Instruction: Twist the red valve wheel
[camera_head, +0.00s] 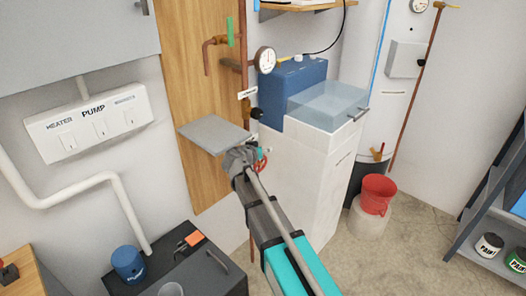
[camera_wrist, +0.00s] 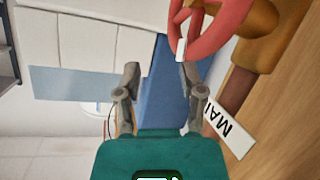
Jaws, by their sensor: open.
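The red valve wheel (camera_wrist: 208,38) shows at the top right of the wrist view, on an orange-brown valve body (camera_wrist: 262,18). Only part of its ring is in that view. In the head view a small red piece of the wheel (camera_head: 263,164) shows beside my gripper (camera_head: 250,157), which hides most of it. In the wrist view my gripper (camera_wrist: 159,75) is open, with nothing between its fingers. The right fingertip overlaps the lower rim of the wheel; I cannot tell whether they touch. The left finger is clear of it.
A white label reading "MAI" (camera_wrist: 230,125) is on the wooden panel (camera_head: 187,110) by the valve. A grey shelf plate (camera_head: 213,133) juts out just left of my gripper. A white cabinet (camera_head: 300,185) with a blue tank (camera_head: 284,84) stands close on the right.

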